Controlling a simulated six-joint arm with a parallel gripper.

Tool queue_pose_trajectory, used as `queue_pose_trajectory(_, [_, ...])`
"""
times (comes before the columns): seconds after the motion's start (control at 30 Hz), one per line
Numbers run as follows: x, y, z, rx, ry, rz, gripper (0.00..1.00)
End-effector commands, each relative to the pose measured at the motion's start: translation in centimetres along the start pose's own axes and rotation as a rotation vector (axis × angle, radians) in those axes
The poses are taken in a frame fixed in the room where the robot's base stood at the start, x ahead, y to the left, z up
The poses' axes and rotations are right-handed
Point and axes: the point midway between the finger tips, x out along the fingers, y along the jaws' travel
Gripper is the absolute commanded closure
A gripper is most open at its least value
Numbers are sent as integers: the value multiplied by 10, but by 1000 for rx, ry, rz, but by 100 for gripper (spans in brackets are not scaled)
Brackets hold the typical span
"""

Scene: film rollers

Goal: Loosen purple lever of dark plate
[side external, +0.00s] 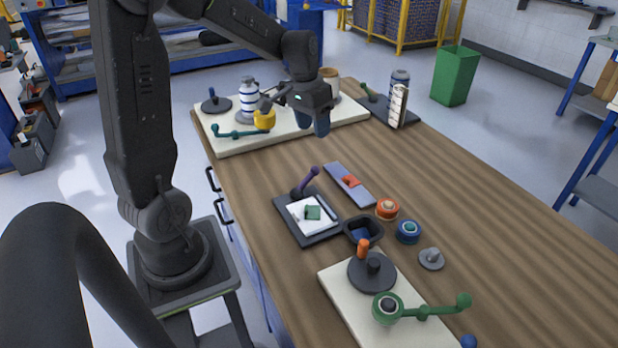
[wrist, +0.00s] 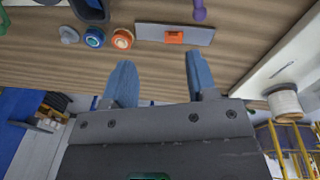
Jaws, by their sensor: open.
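The purple lever (side external: 308,181) stands tilted up at the back edge of a dark plate (side external: 320,236), its knob toward the upper right. A white pad with a green square and a pen lies on that plate. In the wrist view, the purple lever's knob (wrist: 199,12) shows at the top edge; the rest is cut off. My gripper (side external: 321,124) hangs in the air beyond the lever, near the far pale board, apart from the lever. In the wrist view, its two blue fingers (wrist: 160,80) are spread with nothing between them.
A grey-blue strip with an orange piece (side external: 351,182), an orange roller (side external: 387,208), a blue roller (side external: 408,232) and a dark cup (side external: 363,231) lie near the plate. Pale boards (side external: 232,146) with levers stand at the back and front. The table's right side is clear.

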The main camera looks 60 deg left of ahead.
Motion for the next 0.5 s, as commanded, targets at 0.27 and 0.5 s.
queue_pose_trajectory(0.27, [54,-74,-21,-87,-84,67,48])
queue_pose_trajectory(0.5, [72,-80,-21,-95,-93,79,48])
